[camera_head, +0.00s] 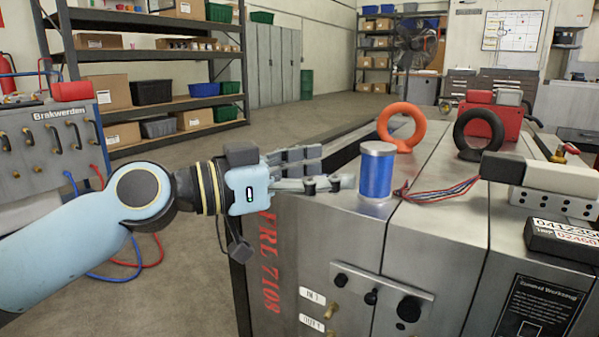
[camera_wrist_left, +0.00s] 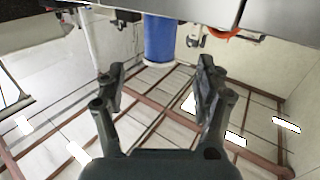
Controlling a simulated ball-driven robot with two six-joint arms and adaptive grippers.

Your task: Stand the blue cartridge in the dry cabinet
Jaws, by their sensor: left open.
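The blue cartridge (camera_head: 377,176) is an upright cylinder with a pale metallic cap. It stands on top of the steel mould base (camera_head: 330,235), near its left edge. My left gripper (camera_head: 335,168) is open and empty, level with the cartridge and just left of it in the head view. In the left wrist view, which looks upside down, the cartridge (camera_wrist_left: 159,38) shows beyond and between the two open fingertips (camera_wrist_left: 160,75), apart from them. My right gripper is not in view. I cannot identify the dry cabinet in either view.
An orange lifting ring (camera_head: 400,125) and a black one (camera_head: 478,132) stand behind the cartridge. Red and blue wires (camera_head: 440,190) run right beside it to a connector block (camera_head: 540,173). A black counter box (camera_head: 562,240) sits front right. Shelving (camera_head: 150,105) stands behind my left arm.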

